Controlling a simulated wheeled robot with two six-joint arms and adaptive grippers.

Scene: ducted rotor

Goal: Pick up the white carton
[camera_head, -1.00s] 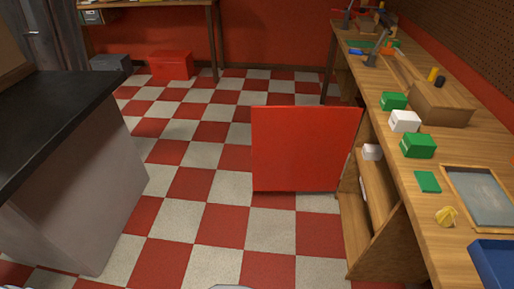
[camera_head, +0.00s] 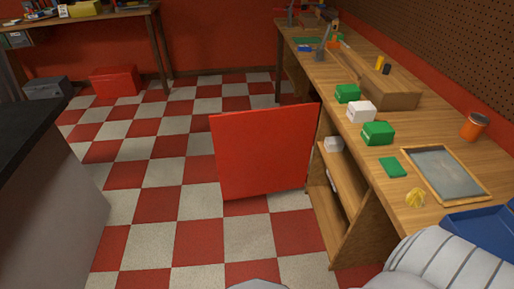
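A white carton (camera_head: 361,112) stands on the wooden workbench at the right, between a green carton (camera_head: 347,93) behind it and another green carton (camera_head: 377,133) in front of it. A second small white box (camera_head: 334,144) sits on the shelf under the bench top, partly in shade. Neither of my grippers is in view. A pale ribbed part, apparently of my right arm, shows at the lower right corner.
The workbench (camera_head: 440,217) also bears a framed grey panel (camera_head: 446,172), a flat green piece (camera_head: 393,167), a yellow piece (camera_head: 415,197), a blue tray (camera_head: 480,225) and an orange jar (camera_head: 473,126). A red panel (camera_head: 264,152) stands left of the shelves. The checkered floor is clear between counter and panel.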

